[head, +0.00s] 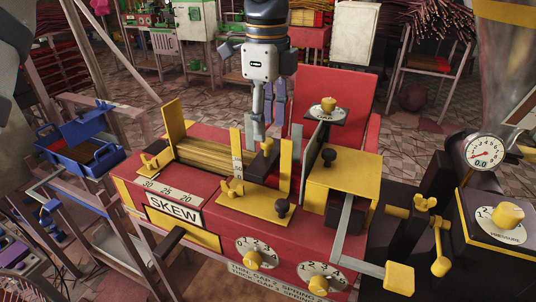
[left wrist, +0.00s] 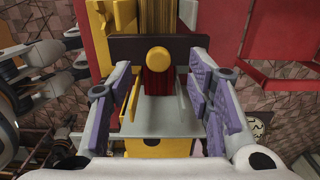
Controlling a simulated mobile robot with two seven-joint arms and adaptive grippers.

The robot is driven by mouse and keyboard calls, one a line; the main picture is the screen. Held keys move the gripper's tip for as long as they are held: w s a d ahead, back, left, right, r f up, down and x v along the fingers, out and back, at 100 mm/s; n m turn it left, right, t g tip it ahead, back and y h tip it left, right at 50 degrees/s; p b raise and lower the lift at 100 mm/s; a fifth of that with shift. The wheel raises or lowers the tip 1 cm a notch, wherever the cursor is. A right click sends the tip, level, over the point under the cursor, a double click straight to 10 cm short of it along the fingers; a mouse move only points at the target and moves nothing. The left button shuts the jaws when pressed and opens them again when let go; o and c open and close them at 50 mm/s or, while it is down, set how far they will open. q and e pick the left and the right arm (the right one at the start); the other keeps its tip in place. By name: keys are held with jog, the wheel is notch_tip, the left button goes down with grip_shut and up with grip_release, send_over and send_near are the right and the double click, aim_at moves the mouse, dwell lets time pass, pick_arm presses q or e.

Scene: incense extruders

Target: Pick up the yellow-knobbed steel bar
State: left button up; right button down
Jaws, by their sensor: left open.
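A round yellow knob (left wrist: 158,58) sits at a dark crosspiece (left wrist: 128,48) in the left wrist view, with a grey steel surface (left wrist: 162,112) below it in the picture. In the head view the knob (head: 267,145) shows on top of the red machine, just below my left gripper. I cannot tell exactly how far the steel bar reaches. My left gripper (head: 266,122) is open and points down. In the left wrist view its purple-padded fingers (left wrist: 160,82) stand apart on both sides of the knob, holding nothing. My right gripper is not in view.
The red machine (head: 130,181) has yellow upright plates (head: 172,125), black knobs (head: 282,206) and a yellow box (head: 346,174) close by. A crank with a yellow handle (head: 398,278) projects at the front right.

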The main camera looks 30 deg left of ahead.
aim_at(267, 140)
pick_arm(q)
notch_tip(267, 140, down, 5)
jog(key=shift+s+r, duration=0.1)
grip_shut()
jog(key=shift+r, duration=0.1)
